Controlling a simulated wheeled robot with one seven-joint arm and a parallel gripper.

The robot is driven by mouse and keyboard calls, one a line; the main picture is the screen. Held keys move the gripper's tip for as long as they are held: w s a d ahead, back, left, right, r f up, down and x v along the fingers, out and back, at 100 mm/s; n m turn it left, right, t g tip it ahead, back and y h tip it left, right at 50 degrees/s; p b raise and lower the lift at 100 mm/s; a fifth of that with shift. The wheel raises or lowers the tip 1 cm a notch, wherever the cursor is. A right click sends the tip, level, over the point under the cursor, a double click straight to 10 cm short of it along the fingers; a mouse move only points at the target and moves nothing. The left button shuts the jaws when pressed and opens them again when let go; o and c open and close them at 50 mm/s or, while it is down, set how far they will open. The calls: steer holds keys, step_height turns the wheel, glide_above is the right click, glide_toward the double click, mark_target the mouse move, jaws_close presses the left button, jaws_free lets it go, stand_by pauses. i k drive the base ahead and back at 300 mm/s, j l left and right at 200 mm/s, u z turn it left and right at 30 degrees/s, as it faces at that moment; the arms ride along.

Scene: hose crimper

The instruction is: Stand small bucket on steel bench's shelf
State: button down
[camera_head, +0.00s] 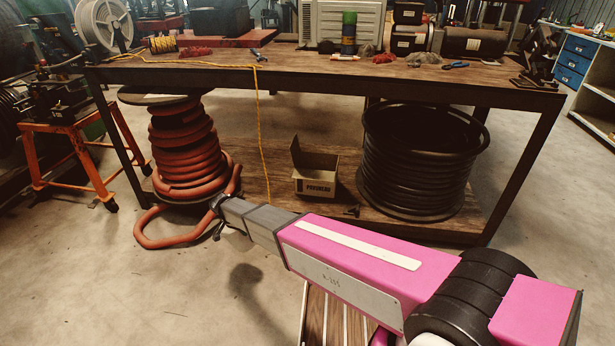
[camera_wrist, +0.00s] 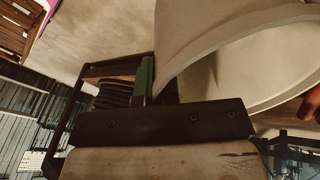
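A pale, open-mouthed small bucket (camera_wrist: 190,45) fills the upper right of the wrist view, with its curved rim and inside showing. My gripper (camera_wrist: 150,85) has a green-padded finger against the bucket's wall and appears shut on it; the other finger is mostly hidden. In the head view my gripper (camera_head: 217,205) is in front of the bench's left part, beside the red hose. The bucket is mostly hidden there behind my gripper and arm. The steel bench (camera_head: 330,80) has a low wooden shelf (camera_head: 262,172) under its top.
On the shelf are a stack of red hose (camera_head: 185,150) at left, an open cardboard box (camera_head: 316,177) in the middle and a black hose coil (camera_head: 415,165) at right. Bare shelf shows left of the box. A yellow cord (camera_head: 261,125) hangs down in front. An orange stand (camera_head: 70,150) is at far left.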

mark_target(269, 197)
steer(key=i, duration=1.15)
